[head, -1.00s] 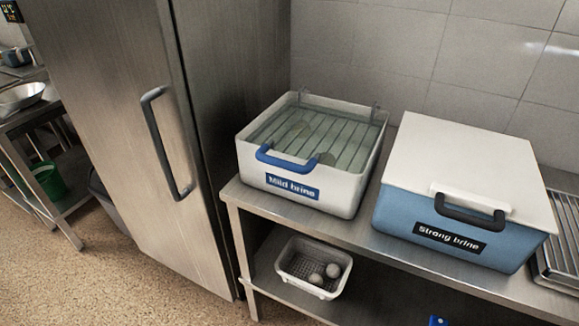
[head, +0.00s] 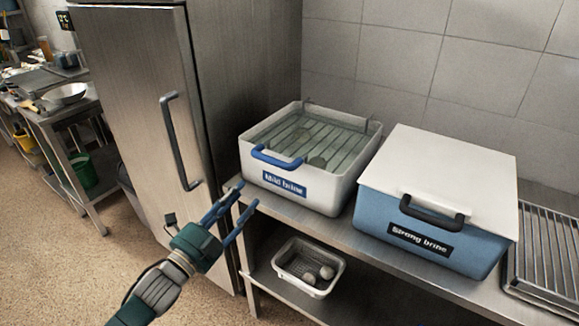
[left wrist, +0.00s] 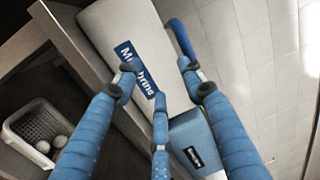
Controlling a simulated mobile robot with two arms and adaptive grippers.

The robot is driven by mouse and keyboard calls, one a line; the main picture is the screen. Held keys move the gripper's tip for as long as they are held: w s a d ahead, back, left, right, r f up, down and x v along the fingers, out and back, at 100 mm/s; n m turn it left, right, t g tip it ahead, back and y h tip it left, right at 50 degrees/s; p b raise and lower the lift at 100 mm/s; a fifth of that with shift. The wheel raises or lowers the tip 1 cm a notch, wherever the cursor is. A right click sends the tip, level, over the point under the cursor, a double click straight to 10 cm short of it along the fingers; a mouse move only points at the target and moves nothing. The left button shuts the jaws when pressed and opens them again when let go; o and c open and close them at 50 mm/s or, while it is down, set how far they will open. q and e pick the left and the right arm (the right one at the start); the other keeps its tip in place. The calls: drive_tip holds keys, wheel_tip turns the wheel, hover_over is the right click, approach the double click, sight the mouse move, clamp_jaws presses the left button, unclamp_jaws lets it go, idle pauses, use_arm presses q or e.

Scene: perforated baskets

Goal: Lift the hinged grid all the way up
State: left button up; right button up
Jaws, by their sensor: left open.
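The hinged grid (head: 318,138) lies flat in the top of the white "Mild brine" tub (head: 325,193), with liquid and round items under its bars. Its blue handle (head: 276,158) hangs over the tub's front rim, and shows in the left wrist view (left wrist: 180,40). Two hinge brackets stand at the back rim. My left gripper (head: 240,210) is open and empty, in front of and below the handle, left of the tub's label. In the left wrist view its blue fingers (left wrist: 160,105) spread before the tub's front wall. My right gripper is not in view.
A blue "Strong brine" box (head: 380,210) with a white lid stands right of the tub. A steel rack (head: 545,240) lies farther right. A small perforated basket (head: 292,278) sits on the lower shelf. A steel cabinet (head: 140,90) stands close on the left.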

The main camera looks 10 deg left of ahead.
sight(271, 162)
use_arm(q)
drive_tip(key=shift+m+t+h, duration=0.3)
drive_tip(key=shift+m+h, duration=0.2)
drive_tip(key=shift+m, duration=0.1)
drive_tip(key=shift+w+d+r+p, duration=0.35)
drive_tip(key=shift+w+d+r, duration=0.6)
drive_tip(key=shift+w, duration=0.6)
drive_tip(key=shift+w+d+r+p, duration=0.35)
drive_tip(key=shift+w+d+r, duration=0.55)
drive_tip(key=shift+w, duration=0.7)
drive_tip(key=shift+w+d+r+p, duration=0.35)
drive_tip(key=shift+w+d+r, duration=0.55)
drive_tip(key=shift+w, duration=0.65)
clamp_jaws()
